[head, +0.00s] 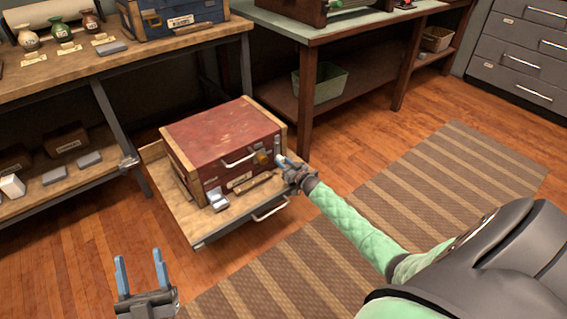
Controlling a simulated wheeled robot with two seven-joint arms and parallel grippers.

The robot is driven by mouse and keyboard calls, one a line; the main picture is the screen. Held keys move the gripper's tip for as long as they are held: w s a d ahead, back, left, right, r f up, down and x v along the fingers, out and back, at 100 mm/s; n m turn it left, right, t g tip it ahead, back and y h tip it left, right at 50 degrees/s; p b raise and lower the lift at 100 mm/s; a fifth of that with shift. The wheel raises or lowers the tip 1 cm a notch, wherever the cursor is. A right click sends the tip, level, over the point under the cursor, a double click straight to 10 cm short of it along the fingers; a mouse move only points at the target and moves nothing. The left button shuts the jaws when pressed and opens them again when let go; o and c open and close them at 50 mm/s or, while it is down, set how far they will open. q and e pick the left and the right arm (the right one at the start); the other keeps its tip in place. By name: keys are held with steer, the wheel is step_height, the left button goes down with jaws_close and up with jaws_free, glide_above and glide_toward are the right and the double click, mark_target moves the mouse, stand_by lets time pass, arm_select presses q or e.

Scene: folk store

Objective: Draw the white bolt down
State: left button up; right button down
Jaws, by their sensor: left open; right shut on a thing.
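A red wooden chest (215,137) with pale wooden edges stands on a low pull-out board. Its front has a metal handle (239,159) and a brass-coloured fitting (262,158). My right gripper (283,162) is at the chest's front right edge, with its blue fingers shut. The white bolt is mostly hidden there by the fingers, and its exact position is too small to tell. My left gripper (141,272) is at the bottom left, open and empty, its two blue fingers pointing up and well apart from the chest.
A workbench (120,62) stands at the left, a green-topped table (335,27) behind. A striped rug (440,185) and open floor lie in front.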

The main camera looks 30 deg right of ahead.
steer(key=shift+s+f, duration=0.1)
steer(key=shift+f, duration=0.2)
steer(key=c, duration=1.1)
jaws_free()
steer(key=shift+c, duration=0.2)
arm_select(q)
steer(key=shift+f, duration=0.1)
steer(key=shift+w, duration=0.1)
arm_select(e)
steer(key=shift+s, duration=0.3)
steer(key=s, duration=0.4)
steer(key=s+p, duration=0.1)
steer(key=s, duration=0.1)
steer(key=shift+d, duration=0.3)
arm_select(q)
step_height(320, 180, down, 13)
steer(key=w+d+g+y, duration=0.1)
steer(key=w+g, duration=0.1)
steer(key=g, duration=0.2)
steer(key=shift+d+g, duration=0.15)
steer(key=shift+g, duration=0.25)
arm_select(e)
steer(key=shift+s+d, duration=0.1)
steer(key=shift+s, duration=0.45)
arm_select(q)
steer(key=shift+w, duration=0.1)
